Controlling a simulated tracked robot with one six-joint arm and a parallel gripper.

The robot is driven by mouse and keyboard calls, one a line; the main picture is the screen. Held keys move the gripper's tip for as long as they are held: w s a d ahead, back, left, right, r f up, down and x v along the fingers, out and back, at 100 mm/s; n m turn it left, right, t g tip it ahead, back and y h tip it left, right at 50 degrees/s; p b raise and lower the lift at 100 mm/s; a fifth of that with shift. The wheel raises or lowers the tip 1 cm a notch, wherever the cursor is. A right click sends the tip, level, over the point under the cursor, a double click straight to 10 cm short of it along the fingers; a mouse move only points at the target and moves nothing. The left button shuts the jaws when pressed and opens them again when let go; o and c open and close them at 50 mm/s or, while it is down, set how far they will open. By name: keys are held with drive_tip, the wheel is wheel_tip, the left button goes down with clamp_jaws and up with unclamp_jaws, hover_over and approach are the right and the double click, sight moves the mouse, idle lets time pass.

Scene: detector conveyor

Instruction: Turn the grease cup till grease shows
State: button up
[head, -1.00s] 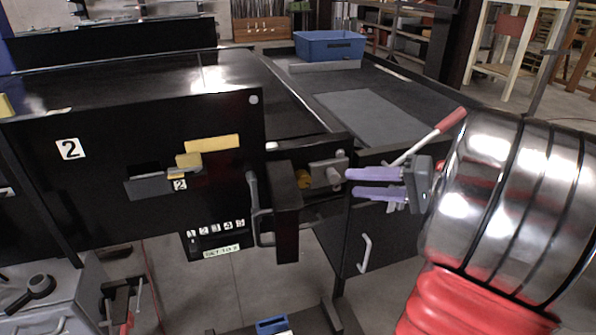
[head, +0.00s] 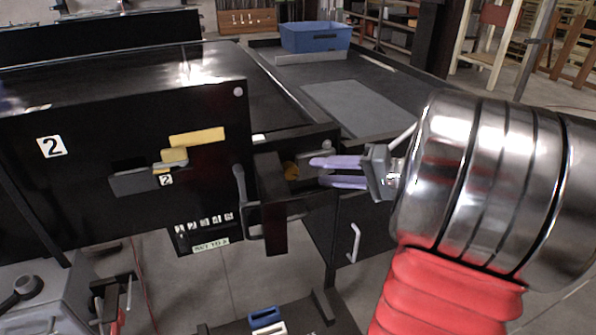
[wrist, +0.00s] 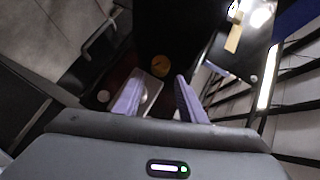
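In the wrist view a pale plate (wrist: 151,93) lies between the lines of the two fingers. My gripper (head: 317,172) has two purple fingers, apart and pointing at the recess. It also shows in the wrist view (wrist: 158,84); I see nothing clamped. Contact with the plate cannot be told.
A black panel marked 2 (head: 90,150) with yellow sliders (head: 196,138) stands left. A black post (head: 272,205) and a grey handle (head: 240,190) are close to my fingers. A blue bin (head: 315,38) is on the conveyor behind. A white door handle (head: 353,243) is below.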

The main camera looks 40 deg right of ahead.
sight(298, 171)
drive_tip(key=x, duration=0.8)
drive_tip(key=shift+c, duration=0.2)
drive_tip(key=c, duration=0.8)
